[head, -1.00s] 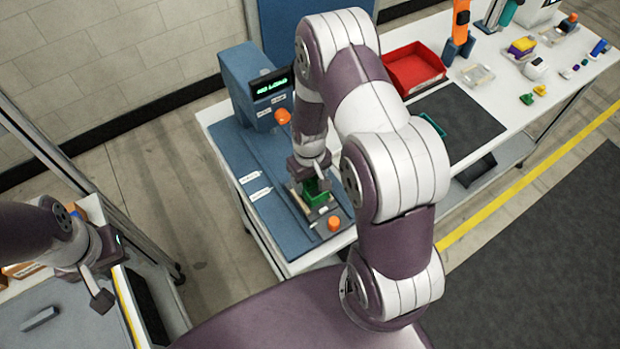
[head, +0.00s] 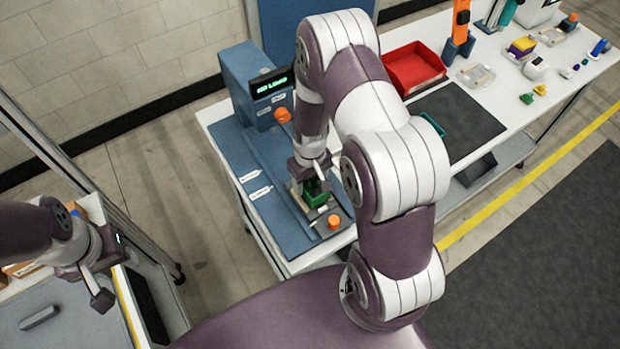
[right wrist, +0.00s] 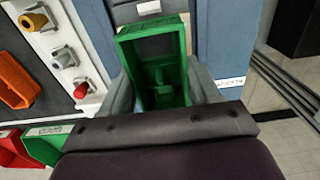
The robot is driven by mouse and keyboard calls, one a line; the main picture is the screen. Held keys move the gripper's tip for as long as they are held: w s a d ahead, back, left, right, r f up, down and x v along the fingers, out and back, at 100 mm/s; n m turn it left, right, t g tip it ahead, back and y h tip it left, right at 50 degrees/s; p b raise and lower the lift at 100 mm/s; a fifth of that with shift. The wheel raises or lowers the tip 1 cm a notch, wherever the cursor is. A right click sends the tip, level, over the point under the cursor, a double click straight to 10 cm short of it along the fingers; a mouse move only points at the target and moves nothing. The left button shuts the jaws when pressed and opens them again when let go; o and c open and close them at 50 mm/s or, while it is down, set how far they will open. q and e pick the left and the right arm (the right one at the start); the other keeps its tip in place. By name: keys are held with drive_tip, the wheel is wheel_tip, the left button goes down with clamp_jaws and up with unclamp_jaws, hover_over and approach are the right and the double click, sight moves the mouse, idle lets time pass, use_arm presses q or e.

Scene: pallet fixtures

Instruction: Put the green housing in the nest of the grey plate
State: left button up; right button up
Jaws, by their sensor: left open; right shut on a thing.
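The green housing (head: 315,193) is an open box, held by my right gripper (head: 309,178) low over the blue fixture. In the right wrist view the housing (right wrist: 153,50) sits between the grey fingers, its open side and inner post facing the camera. A grey plate (head: 325,211) shows partly beneath and beside the housing in the head view. The nest is hidden by the housing and gripper, so I cannot tell whether the housing is seated in it. My left gripper (head: 104,284) is open and empty at the left, far from the housing.
A red bin (head: 414,68) and a dark mat (head: 470,125) lie to the right. A grey bench (head: 60,320) stands under my left arm.

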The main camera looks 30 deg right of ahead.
drive_tip(key=shift+f, duration=0.4)
idle(1.1)
drive_tip(key=shift+f+b, duration=0.5)
drive_tip(key=shift+f, duration=0.05)
drive_tip(key=o, duration=1.2)
wheel_tip(320, 180, up, 13)
drive_tip(key=b, duration=0.2)
drive_tip(key=shift+f, duration=0.15)
